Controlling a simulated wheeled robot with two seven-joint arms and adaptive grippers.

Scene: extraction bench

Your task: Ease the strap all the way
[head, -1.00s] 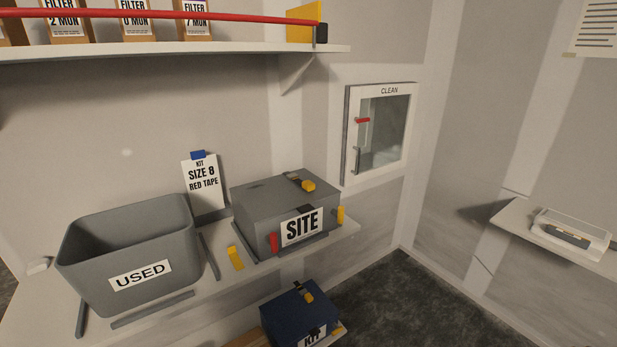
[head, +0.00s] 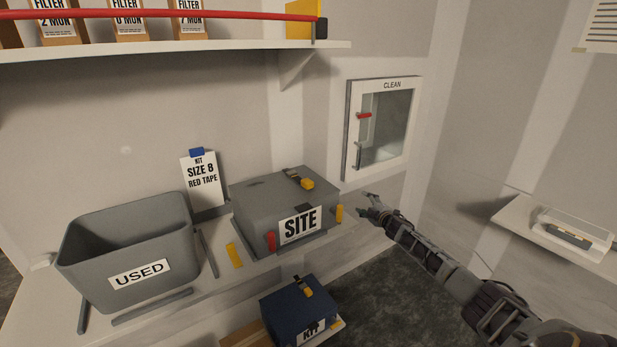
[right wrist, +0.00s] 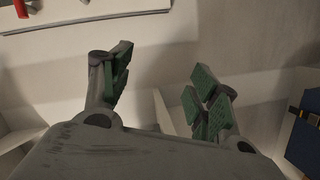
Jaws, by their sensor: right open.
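The grey SITE box (head: 262,208) stands closed on the bench, with a dark strap and yellow tab (head: 306,184) on its lid. A blue KIT box (head: 284,312) stands lower down and also has a dark strap with a yellow tab (head: 308,292). Its side with a strap shows at the right edge of the right wrist view (right wrist: 304,130). My right gripper (head: 366,203) is to the right of the SITE box, apart from it, open and empty. Its green-padded fingers are spread in the right wrist view (right wrist: 162,88). My left gripper is not in view.
A grey USED bin (head: 130,245) stands left of the SITE box, with a KIT SIZE 8 RED TAPE card (head: 201,178) behind. A CLEAN wall cabinet (head: 382,128) hangs behind my right gripper. A shelf (head: 180,49) with a red bar runs above. A side shelf (head: 520,228) is at right.

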